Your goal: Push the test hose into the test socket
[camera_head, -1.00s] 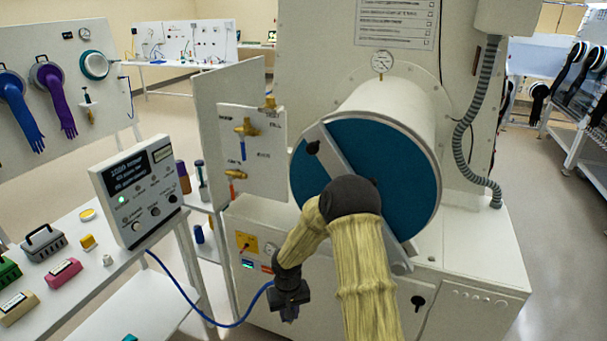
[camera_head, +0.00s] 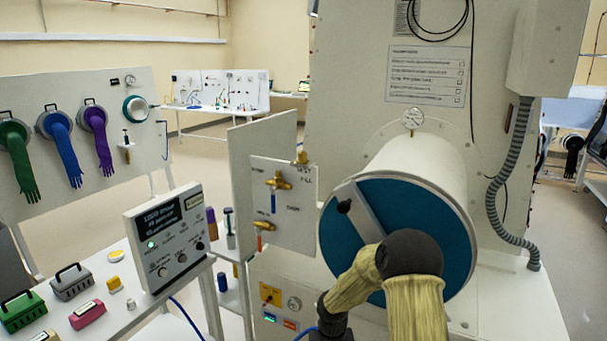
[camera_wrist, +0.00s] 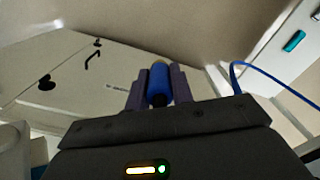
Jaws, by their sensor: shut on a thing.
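My gripper (camera_wrist: 157,78) is shut on a blue cylindrical end of the test hose (camera_wrist: 158,86), held between its two fingers in the wrist view. A thin blue hose runs off to the right there. In the head view the blue hose (camera_head: 190,318) leaves the tester box (camera_head: 165,236) and drops out of the frame, and my fingertips are below the bottom edge. A small yellow plate (camera_head: 270,294) with a dark fitting sits on the cabinet front, close to my wrist. I cannot tell whether it is the test socket. The held end appears clear of any socket.
A valve panel (camera_head: 284,205) with brass fittings stands left of the blue round door (camera_head: 385,205). A bench (camera_head: 85,265) at left carries several small cases. Gloves hang on a white board (camera_head: 70,190) behind. Open floor shows at the left.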

